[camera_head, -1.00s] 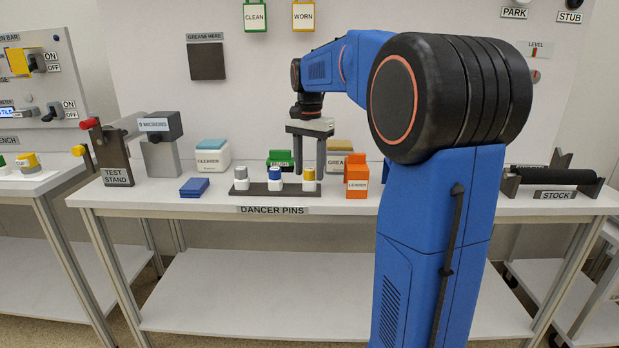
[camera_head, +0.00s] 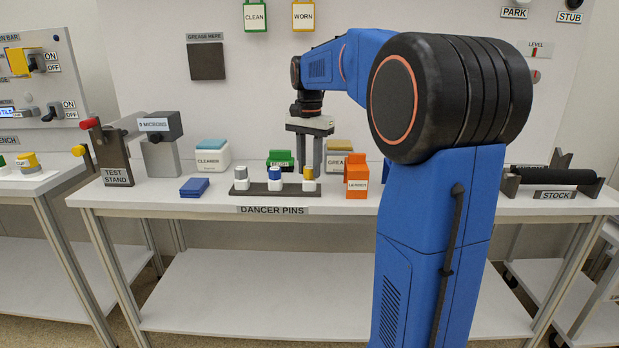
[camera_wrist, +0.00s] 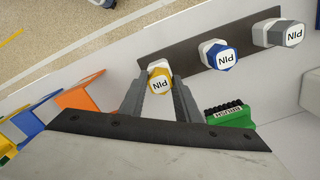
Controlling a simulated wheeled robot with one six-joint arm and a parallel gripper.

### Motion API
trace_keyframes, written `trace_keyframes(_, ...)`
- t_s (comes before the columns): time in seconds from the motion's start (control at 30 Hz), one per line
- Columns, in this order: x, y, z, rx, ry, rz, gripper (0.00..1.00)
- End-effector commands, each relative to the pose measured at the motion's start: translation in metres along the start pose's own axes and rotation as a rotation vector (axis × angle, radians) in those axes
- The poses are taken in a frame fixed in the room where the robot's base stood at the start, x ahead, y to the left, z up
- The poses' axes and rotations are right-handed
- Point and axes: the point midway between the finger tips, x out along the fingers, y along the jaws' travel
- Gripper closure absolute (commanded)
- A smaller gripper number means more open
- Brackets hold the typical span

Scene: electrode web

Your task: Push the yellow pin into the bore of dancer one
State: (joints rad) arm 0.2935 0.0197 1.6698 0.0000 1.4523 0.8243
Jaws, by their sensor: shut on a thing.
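The yellow pin (camera_head: 308,173) stands upright at the right end of the dark dancer pins rack (camera_head: 259,190). In the wrist view the yellow pin (camera_wrist: 159,80) shows between the two fingertips (camera_wrist: 160,84). A blue pin (camera_head: 275,178) and a grey pin (camera_head: 241,178) stand in the rack to its left. I cannot make out dancer one or its bore in these views.
An orange leader block (camera_head: 356,176) stands close right of my gripper. A green brush (camera_head: 279,159), a grease box (camera_head: 339,146) and a cleaner box (camera_head: 212,157) stand behind the rack. Bare table lies right of the orange block, partly hidden by my arm.

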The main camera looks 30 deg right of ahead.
Motion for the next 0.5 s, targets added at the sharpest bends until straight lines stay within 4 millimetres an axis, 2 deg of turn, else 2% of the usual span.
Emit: trace_keyframes(0.5,-0.0061,0.0000,0.0000,0.000,0.000,0.000,0.97)
